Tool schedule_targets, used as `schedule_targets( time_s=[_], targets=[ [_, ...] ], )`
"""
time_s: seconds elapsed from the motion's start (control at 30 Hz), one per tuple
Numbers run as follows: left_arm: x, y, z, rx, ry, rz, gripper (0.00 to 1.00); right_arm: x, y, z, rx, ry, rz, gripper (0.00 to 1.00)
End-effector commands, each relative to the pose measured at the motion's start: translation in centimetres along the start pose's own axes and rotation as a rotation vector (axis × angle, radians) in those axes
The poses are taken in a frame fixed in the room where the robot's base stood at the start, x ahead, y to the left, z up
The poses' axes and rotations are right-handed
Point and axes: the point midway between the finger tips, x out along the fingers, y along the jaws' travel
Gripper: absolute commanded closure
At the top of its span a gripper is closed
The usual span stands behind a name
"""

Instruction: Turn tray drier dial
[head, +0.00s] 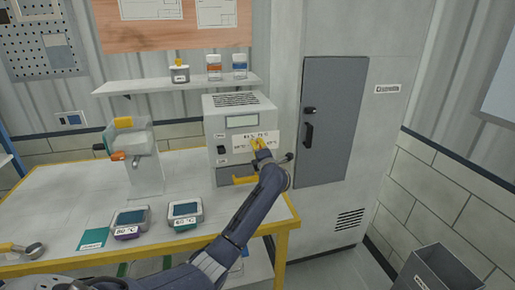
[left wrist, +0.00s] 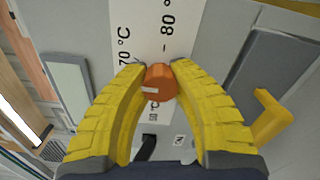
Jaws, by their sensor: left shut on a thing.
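The tray drier (head: 228,107) is a grey box at the back of the table, with a display, a white label and a yellow handle (head: 238,180) low on its front. My left gripper (head: 258,145) is at its front panel and hides the dial in the head view. In the left wrist view, the orange dial (left wrist: 160,83) sits between the yellow fingertips, and the left gripper (left wrist: 157,73) is shut on it. A pale mark on the dial points left in that view. The scale (left wrist: 143,30) beside it reads "70 °C" and "80 °". My right gripper is not in view.
Two small devices marked 80 °C (head: 130,220) and 65 °C or similar (head: 185,213) stand on the table (head: 60,215) front. A clear hopper device (head: 143,165) stands left of the drier. A tall grey cabinet (head: 335,120) stands close on its right.

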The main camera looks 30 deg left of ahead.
Motion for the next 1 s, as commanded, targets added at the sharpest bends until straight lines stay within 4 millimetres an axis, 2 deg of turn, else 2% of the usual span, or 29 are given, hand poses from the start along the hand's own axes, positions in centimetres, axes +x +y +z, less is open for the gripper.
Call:
schedule_targets(
  time_s=[1.0],
  targets=[
    [0.04,0.01,-0.05,0.965,0.001,-0.001,1.00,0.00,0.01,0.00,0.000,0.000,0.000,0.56]
  ],
)
